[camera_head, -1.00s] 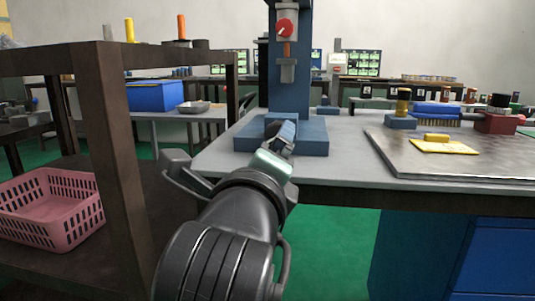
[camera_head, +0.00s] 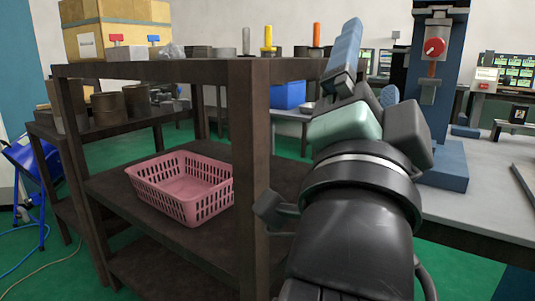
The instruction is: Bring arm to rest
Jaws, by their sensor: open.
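My arm rises from the bottom right of centre, a dark grey body with a pale ring and a greenish hand. My gripper (camera_head: 367,72) is at its upper end, with blue-grey fingers spread apart. One finger points up in front of the shelf's right end; the other is partly hidden behind the hand. I see nothing held between them. The gripper appears in front of the gap between the dark shelf (camera_head: 190,70) and the blue press (camera_head: 440,80) with a red knob. Whether it touches anything cannot be told, but no contact shows.
A pink basket (camera_head: 185,190) sits on the shelf's lower board. A cardboard box (camera_head: 115,25) and several small parts stand on its top. The grey worktable (camera_head: 480,200) is at right. Green floor (camera_head: 120,155) shows between the furniture. A blue chair-like object (camera_head: 35,165) stands far left.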

